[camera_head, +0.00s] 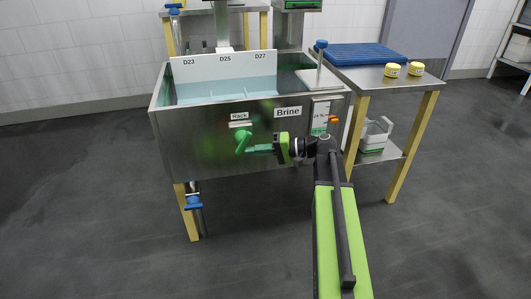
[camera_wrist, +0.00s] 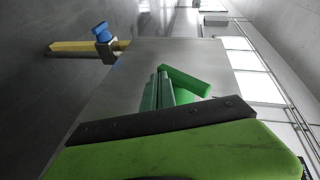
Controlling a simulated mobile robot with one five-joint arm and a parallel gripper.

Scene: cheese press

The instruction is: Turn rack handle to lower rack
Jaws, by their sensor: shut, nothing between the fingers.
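The green rack handle (camera_head: 243,142) sits on the front of the steel brine tank (camera_head: 188,150), under the label "Rack". My gripper (camera_head: 254,149) comes in from the right, with its green fingers pointing left at the handle. The fingers are shut with nothing seen between them. In the wrist view the green handle (camera_wrist: 186,80) lies just past and beside my fingertips (camera_wrist: 160,82). I cannot tell whether they touch. The rack is not clearly seen; pale blue brine (camera_head: 228,90) fills the tank, with a white board marked D23, D25, D27 behind it.
A side table (camera_head: 365,75) with a blue mat (camera_head: 360,54) and two small yellow jars (camera_head: 392,70) stands right of the tank. A white container (camera_head: 374,132) sits on its lower shelf. A blue valve (camera_head: 194,203) hangs below the tank at left. The floor in front is clear.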

